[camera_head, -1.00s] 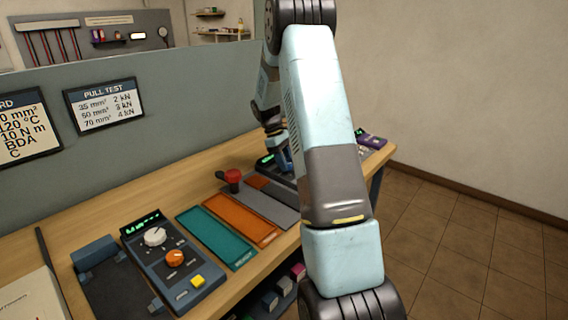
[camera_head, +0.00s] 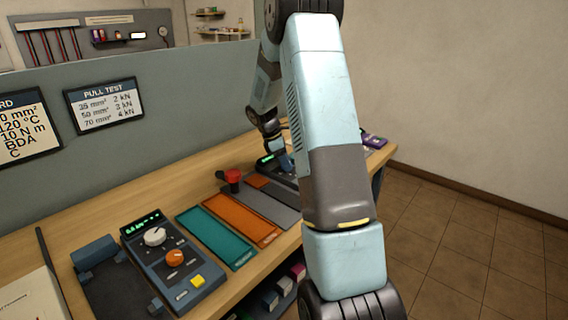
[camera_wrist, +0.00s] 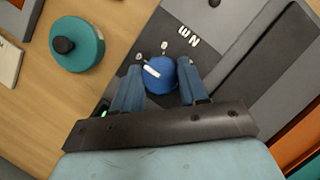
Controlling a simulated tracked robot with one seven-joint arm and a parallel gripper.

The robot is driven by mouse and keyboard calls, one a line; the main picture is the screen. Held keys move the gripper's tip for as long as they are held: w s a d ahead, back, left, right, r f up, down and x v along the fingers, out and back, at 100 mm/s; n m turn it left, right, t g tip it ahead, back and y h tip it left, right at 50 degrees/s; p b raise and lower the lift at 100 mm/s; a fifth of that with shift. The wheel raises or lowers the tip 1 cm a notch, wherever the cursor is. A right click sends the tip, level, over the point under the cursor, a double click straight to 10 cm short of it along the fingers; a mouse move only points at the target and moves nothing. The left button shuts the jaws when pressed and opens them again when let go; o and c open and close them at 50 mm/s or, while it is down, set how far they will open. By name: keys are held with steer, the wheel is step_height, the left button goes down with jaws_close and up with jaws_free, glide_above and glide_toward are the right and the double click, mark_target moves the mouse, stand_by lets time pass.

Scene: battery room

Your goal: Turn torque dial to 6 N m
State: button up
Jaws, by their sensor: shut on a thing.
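The torque dial (camera_wrist: 164,80) is a round blue knob with a white pointer line, on a dark panel marked "N m" in the wrist view. Its pointer is aimed toward the upper left of that picture, between two small pale scale marks that I cannot read for certain. My gripper (camera_wrist: 160,68) is shut on the dial, one blue finger on each side. In the head view my arm hides the dial and most of its unit; a green display (camera_head: 268,159) shows beside my wrist, too small to read.
A teal round object with a black knob (camera_wrist: 77,44) stands near the dial. On the bench are a red mushroom button (camera_head: 233,176), teal (camera_head: 215,238) and orange (camera_head: 240,218) trays, and a control box (camera_head: 170,262) with white and orange knobs. A grey partition (camera_head: 190,110) runs behind.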

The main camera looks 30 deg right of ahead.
steer(key=shift+a+f, duration=0.1)
steer(key=shift+a, duration=0.15)
steer(key=o, duration=0.8)
steer(key=shift+s, duration=0.1)
steer(key=shift+o, duration=1.3)
steer(key=shift+d, duration=0.1)
steer(key=v, duration=1.4)
steer(key=shift+f, duration=0.1)
